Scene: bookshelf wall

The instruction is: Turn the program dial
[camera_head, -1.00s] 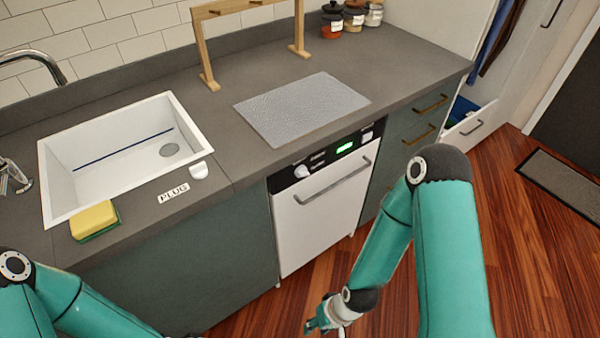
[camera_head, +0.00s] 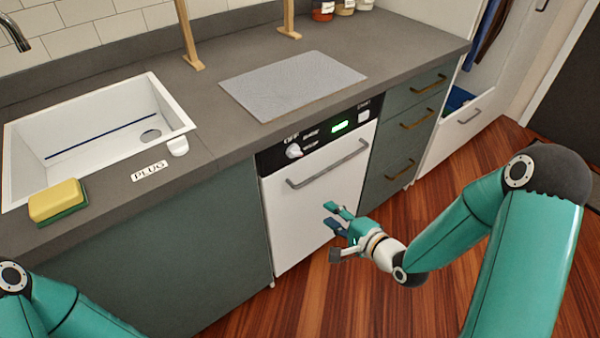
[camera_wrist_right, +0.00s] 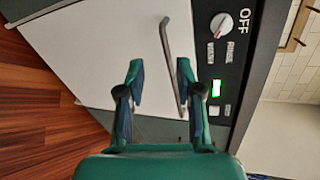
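The white program dial (camera_head: 294,151) sits at the left end of the dishwasher's black control panel (camera_head: 312,140). A green display (camera_head: 339,127) is lit on the panel. My right gripper (camera_head: 331,215) is in front of the lower part of the white dishwasher door (camera_head: 300,220), below the handle and the dial. In the wrist view its fingers (camera_wrist_right: 157,80) are apart with nothing between them. My left gripper is out of view; only part of the left arm shows.
The door's grey bar handle (camera_head: 328,166) sticks out between my right gripper and the panel. The counter edge overhangs above the panel. A sink (camera_head: 100,165), a sponge (camera_head: 57,200) and a grey mat (camera_head: 290,84) are on the counter. The floor in front is clear.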

